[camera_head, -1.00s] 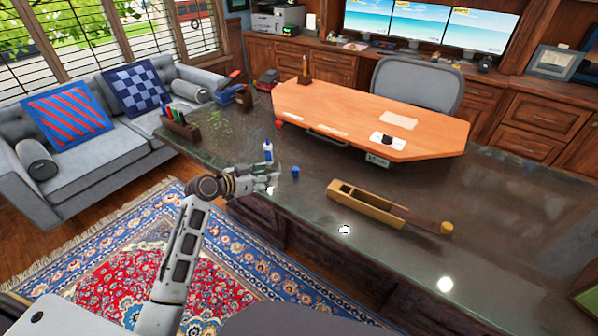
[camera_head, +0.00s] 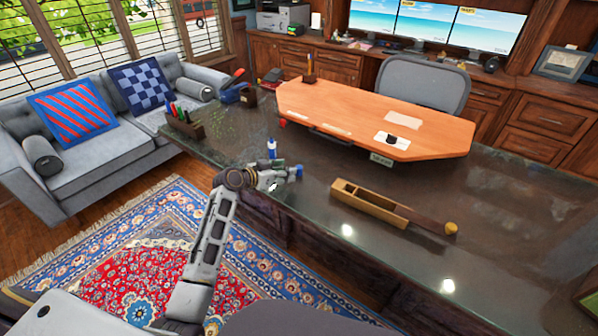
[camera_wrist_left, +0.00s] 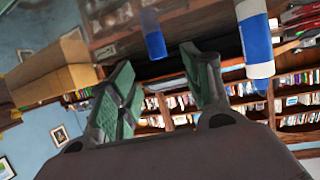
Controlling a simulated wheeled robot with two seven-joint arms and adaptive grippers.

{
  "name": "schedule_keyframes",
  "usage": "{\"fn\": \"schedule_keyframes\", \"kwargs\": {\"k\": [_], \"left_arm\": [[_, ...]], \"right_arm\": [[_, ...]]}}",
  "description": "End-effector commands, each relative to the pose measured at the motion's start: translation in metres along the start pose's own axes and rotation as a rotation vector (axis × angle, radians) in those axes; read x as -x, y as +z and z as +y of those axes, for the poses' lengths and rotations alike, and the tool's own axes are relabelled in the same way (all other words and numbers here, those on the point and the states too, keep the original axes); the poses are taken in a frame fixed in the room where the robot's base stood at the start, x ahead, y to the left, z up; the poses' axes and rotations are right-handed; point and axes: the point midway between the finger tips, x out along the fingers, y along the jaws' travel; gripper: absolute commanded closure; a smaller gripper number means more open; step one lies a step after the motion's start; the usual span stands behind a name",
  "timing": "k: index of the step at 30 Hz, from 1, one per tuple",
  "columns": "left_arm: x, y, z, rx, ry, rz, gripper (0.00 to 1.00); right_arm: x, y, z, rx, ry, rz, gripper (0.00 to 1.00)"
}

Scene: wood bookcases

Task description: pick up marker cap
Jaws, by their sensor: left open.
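The marker cap (camera_head: 299,170), a small blue cylinder, stands on the dark desk top (camera_head: 500,215). It also shows in the left wrist view (camera_wrist_left: 153,36), just beyond the fingertips and in line with the gap between them. My left gripper (camera_head: 287,174) is at the cap's left side in the head view; its fingers partly overlap the cap there. In the left wrist view the green-padded fingers (camera_wrist_left: 158,70) are apart with nothing between them. I cannot tell whether a finger touches the cap. My right gripper is not in view.
A blue-and-white marker-like bottle (camera_head: 271,148) stands just behind my left gripper and shows large in the wrist view (camera_wrist_left: 255,42). A long wooden box (camera_head: 375,203) lies to the right. A raised wooden desk section (camera_head: 370,115) is behind. The desk between is clear.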

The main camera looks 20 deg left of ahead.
Motion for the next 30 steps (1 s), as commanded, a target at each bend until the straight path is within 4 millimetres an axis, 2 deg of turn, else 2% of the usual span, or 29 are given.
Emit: {"fn": "schedule_keyframes", "kwargs": {"k": [6,22,30], "left_arm": [[-0.014,-0.001,0.0,-0.001,0.0,0.001,0.51],[-0.02,0.0,0.001,0.0,0.001,0.001,0.51],[-0.043,0.0,0.002,0.002,0.002,0.001,0.51]], "right_arm": [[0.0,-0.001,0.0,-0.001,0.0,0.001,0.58],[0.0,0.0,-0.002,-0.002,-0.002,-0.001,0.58],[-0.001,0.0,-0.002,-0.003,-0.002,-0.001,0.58]]}}
